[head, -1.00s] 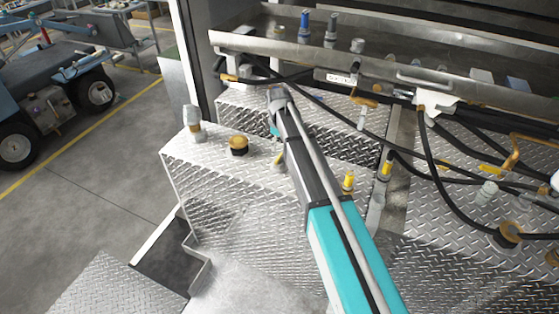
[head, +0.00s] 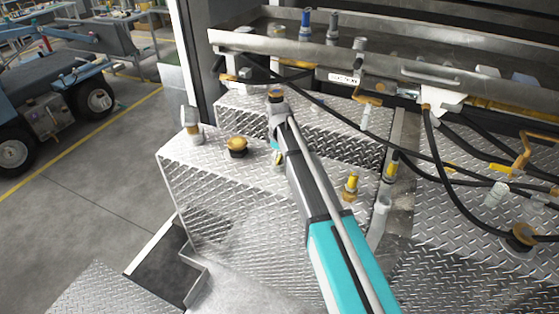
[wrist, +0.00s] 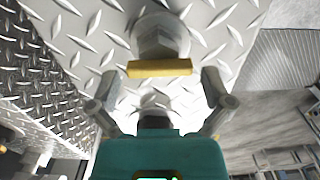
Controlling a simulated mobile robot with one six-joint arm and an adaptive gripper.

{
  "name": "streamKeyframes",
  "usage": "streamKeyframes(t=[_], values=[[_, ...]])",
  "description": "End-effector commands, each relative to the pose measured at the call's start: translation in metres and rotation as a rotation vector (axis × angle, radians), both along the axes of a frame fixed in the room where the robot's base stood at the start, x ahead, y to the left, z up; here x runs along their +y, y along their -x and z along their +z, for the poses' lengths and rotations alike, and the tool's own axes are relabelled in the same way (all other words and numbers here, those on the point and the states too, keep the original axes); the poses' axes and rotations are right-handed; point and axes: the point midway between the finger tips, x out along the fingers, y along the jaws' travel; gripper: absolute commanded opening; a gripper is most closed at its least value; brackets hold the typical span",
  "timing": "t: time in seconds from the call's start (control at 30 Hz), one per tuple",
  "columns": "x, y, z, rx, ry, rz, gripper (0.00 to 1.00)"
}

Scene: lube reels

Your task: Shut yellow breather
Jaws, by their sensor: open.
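In the wrist view, a yellow bar handle (wrist: 160,68) lies across a grey round fitting (wrist: 160,38) on diamond plate. I take it for the yellow breather. My gripper (wrist: 160,78) is open, with one finger to the left and one to the right of the bar. Gaps show on both sides, so neither finger appears to touch it. In the head view, my arm covers most of the gripper.
On the plate box in the head view stand a yellow-topped black cap (head: 237,146), a grey fitting (head: 191,125) and a yellow fitting (head: 351,187). Black hoses (head: 432,150) run across the right. Open floor (head: 90,190) lies to the left.

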Motion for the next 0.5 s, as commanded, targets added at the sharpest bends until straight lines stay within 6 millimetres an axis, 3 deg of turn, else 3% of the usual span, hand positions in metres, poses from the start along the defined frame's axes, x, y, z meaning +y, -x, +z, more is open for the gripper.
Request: streamKeyframes(t=[0.37, 0.5], values=[[-0.0005, -0.0001, -0.0012, 0.000, 0.000, -0.001, 1.00], [-0.0007, -0.0002, -0.0012, 0.000, 0.000, -0.001, 0.74]])
